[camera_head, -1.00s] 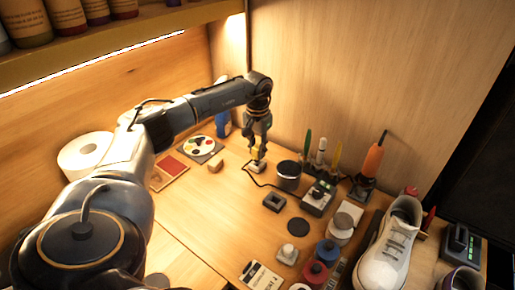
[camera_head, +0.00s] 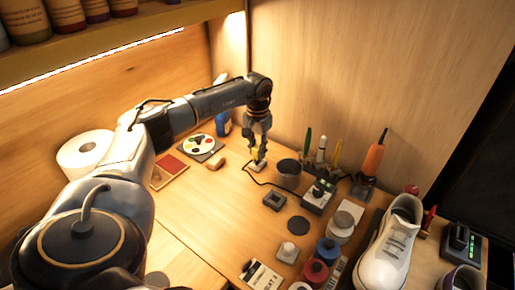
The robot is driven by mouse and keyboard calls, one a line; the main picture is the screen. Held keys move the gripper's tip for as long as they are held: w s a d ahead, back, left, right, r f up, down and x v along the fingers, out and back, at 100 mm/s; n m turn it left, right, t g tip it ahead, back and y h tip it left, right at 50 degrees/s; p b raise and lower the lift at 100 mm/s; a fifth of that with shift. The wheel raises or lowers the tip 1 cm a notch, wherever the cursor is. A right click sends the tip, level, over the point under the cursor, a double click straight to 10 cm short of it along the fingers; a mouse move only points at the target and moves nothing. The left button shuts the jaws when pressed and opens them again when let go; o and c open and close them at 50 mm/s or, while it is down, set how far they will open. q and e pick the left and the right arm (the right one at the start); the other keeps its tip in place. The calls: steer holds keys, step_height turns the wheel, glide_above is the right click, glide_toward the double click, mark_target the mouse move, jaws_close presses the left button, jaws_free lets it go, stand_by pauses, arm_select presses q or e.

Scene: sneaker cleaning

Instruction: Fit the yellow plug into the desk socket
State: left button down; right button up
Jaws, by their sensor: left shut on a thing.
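My left gripper (camera_head: 259,147) reaches down from above near the back of the desk. It is shut on the yellow plug (camera_head: 257,155), which shows small between the fingertips. A pale, low block that looks like the desk socket (camera_head: 257,166) sits right under the plug. I cannot tell whether the plug is in it or just above it. A dark cord (camera_head: 262,184) runs from there to a small box with a dark top (camera_head: 318,195). My right gripper is not in view.
A dark cup (camera_head: 288,174) stands close to the right of the gripper. A square black holder (camera_head: 275,201) and a round black disc (camera_head: 298,225) lie in front. A white sneaker (camera_head: 392,245) and an orange-handled tool (camera_head: 373,160) stand at right.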

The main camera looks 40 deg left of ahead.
mark_target(257, 147)
arm_select(q)
steer(key=shift+f+b, duration=0.6)
steer(key=shift+f, duration=0.4)
steer(key=c, duration=1.1)
jaws_free()
steer(key=shift+o, duration=0.2)
step_height(257, 147, up, 12)
steer(key=shift+r, duration=0.1)
